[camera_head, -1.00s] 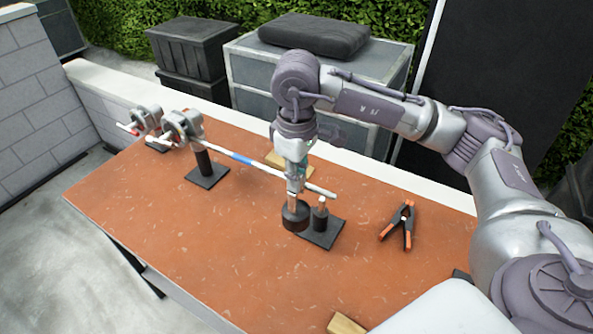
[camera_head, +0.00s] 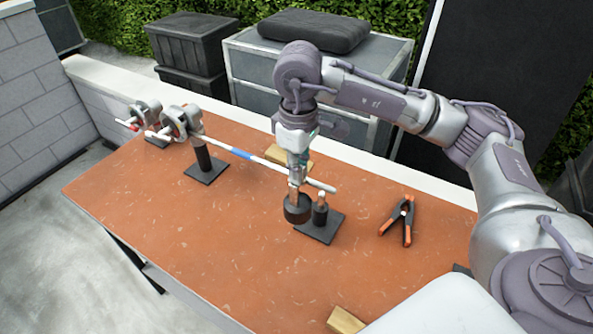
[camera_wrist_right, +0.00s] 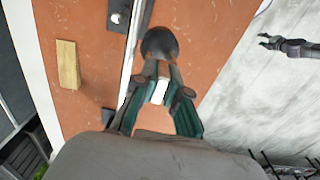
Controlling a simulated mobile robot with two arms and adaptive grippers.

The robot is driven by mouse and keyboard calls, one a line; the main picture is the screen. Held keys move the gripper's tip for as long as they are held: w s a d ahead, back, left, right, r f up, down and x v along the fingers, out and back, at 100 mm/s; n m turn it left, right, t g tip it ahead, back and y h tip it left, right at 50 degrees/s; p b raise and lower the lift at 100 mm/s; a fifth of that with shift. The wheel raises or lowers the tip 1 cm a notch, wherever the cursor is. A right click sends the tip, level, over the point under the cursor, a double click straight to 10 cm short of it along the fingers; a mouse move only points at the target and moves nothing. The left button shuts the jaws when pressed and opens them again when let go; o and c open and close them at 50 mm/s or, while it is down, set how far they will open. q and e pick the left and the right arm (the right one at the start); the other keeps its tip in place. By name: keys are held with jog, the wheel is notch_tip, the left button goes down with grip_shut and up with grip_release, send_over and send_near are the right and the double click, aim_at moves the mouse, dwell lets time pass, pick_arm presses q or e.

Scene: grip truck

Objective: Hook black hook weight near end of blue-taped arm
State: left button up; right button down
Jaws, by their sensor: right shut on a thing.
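The black hook weight (camera_head: 297,212) hangs upright below my right gripper (camera_head: 297,182), beside the blue-taped arm near its free end. The right gripper is shut on the upper part of the weight, and its fingers hide the hook. In the right wrist view the weight (camera_wrist_right: 159,42) shows dark beyond the fingers, close to the rod (camera_wrist_right: 130,70). Whether the hook touches the rod cannot be told.
A black stand (camera_head: 319,228) with a short post is right next to the weight. A black-and-orange spring clamp (camera_head: 407,220) lies to its right. Wooden blocks lie behind (camera_head: 290,157) and at the front edge (camera_head: 346,321). The table's (camera_head: 200,250) front left is clear.

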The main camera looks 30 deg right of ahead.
aim_at(308, 178)
jog(key=shift+w+d+b, duration=0.4)
jog(key=shift+w+d, duration=0.15)
jog(key=shift+d, duration=0.4)
jog(key=shift+w+d+b, duration=0.35)
jog(key=shift+w+d, duration=0.15)
jog(key=shift+d, duration=0.4)
jog(key=shift+r, duration=0.1)
jog(key=shift+f+b, duration=0.45)
jog(key=shift+f, duration=0.05)
jog(key=shift+f+b, duration=0.35)
jog(key=shift+f, duration=0.25)
jog(key=c, duration=1.1)
grip_release()
jog(key=shift+c, duration=0.2)
